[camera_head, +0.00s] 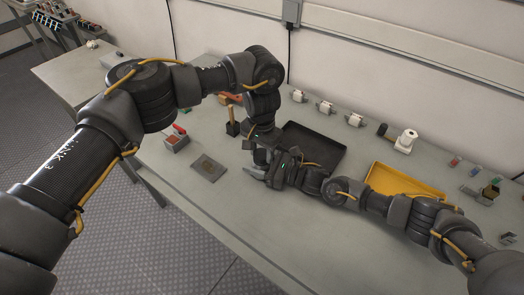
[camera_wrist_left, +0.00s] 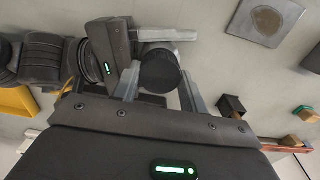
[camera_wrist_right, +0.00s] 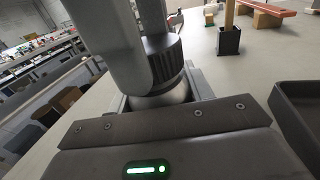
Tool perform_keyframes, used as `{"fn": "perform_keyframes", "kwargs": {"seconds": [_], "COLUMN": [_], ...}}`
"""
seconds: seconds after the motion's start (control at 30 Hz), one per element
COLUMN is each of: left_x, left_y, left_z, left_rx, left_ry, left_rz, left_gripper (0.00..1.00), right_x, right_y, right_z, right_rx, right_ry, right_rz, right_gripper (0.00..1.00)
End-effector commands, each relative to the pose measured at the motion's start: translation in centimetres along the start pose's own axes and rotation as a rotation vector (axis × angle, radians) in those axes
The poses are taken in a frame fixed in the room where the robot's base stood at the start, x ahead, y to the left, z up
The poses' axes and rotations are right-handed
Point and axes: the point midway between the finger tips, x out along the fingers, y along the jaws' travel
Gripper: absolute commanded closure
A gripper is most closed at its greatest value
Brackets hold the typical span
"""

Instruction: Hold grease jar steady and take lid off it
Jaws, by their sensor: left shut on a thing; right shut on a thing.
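The grease jar (camera_wrist_right: 162,96) shows in the right wrist view as a pale metallic body under a dark ribbed lid (camera_wrist_right: 165,62). My right gripper (camera_wrist_right: 160,98) is shut on the jar body from the side. My left gripper (camera_wrist_left: 160,88) is shut on the lid from above, and the dark round lid top (camera_wrist_left: 160,70) lies between its fingers. The lid appears to be on or right at the jar; I cannot tell whether there is a gap. In the head view both grippers meet over the table, and the jar is mostly hidden by them.
A black tray (camera_head: 325,153) is behind the grippers, and a yellow tray (camera_head: 400,180) is to the right. A flat grey plate (camera_head: 208,168), a red-topped box (camera_head: 176,139) and a black holder (camera_head: 232,127) are to the left. The front table strip is clear.

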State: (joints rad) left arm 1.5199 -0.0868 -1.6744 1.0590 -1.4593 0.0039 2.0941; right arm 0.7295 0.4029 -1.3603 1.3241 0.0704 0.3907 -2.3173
Motion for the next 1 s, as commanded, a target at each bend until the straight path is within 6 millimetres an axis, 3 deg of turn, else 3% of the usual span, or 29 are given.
{"fn": "perform_keyframes", "kwargs": {"seconds": [0.57, 1.0], "left_x": [-0.1, -1.6], "left_y": [-0.2, -0.3], "left_z": [0.1, 0.1], "left_rx": [-0.002, -0.002], "left_ry": [0.000, 0.001], "left_rz": [-0.003, -0.003], "left_gripper": [0.84, 0.84], "right_x": [-0.1, -0.1], "right_y": [-0.1, -0.1], "right_z": [0.0, 0.0], "right_rx": [-0.001, 0.000], "right_ry": [0.000, 0.001], "right_rz": [-0.001, -0.002], "right_gripper": [1.00, 1.00]}}
